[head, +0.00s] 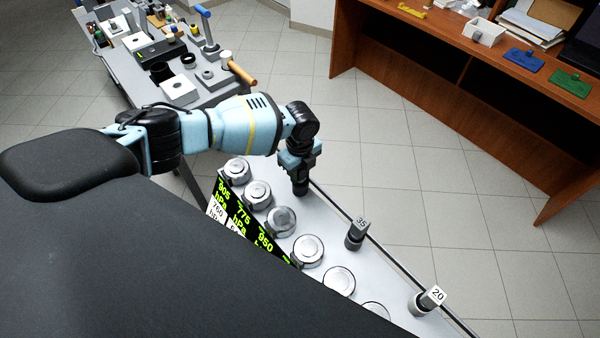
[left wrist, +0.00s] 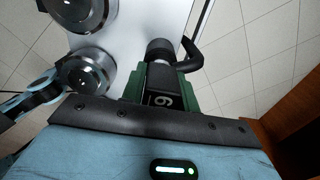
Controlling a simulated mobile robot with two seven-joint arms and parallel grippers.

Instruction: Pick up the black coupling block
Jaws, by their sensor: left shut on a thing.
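My left gripper (head: 300,165) is over the far end of a pale bench top (head: 328,225), its jaws pointing down. In the left wrist view my left gripper (left wrist: 160,88) is shut on a black block (left wrist: 159,78) with a white mark like a 6 or 9 on its end. I take this to be the black coupling block. A dark round part (left wrist: 159,48) shows just beyond it. In the head view a dark lower part (head: 301,188) shows below the jaws; whether it touches the bench is unclear. My right gripper is not in view.
Several round metal knobs (head: 308,251) line the bench beside a display with green digits (head: 243,217). Blocks marked 35 (head: 357,231) and 20 (head: 429,298) stand near a dark rail (head: 385,250). A cluttered table (head: 205,92) and wooden desk (head: 480,90) stand beyond.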

